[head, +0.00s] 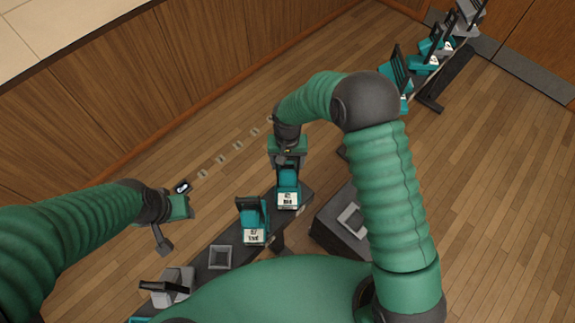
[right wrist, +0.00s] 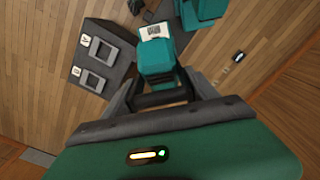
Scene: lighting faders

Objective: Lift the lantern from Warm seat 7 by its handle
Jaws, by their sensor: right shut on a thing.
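A teal lantern (head: 288,187) with a white label stands at the upper end of a dark rail in the head view. My right gripper (head: 287,160) is above it. In the right wrist view the lantern (right wrist: 157,60) hangs ahead of the gripper (right wrist: 160,97), which is shut on its black handle (right wrist: 158,99). The label is too small to read, and the lantern's underside is hidden, so I cannot tell whether it touches the seat. My left gripper (head: 163,239) is at the left, away from the lanterns; its jaws are unclear.
A second teal lantern (head: 252,222) stands close by on the rail (head: 197,272), near an empty square seat (head: 220,257). A dark box (head: 338,232) with square seats stands right of the held lantern. More teal lanterns (head: 397,75) line a far rail. A small black device (head: 182,187) lies left.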

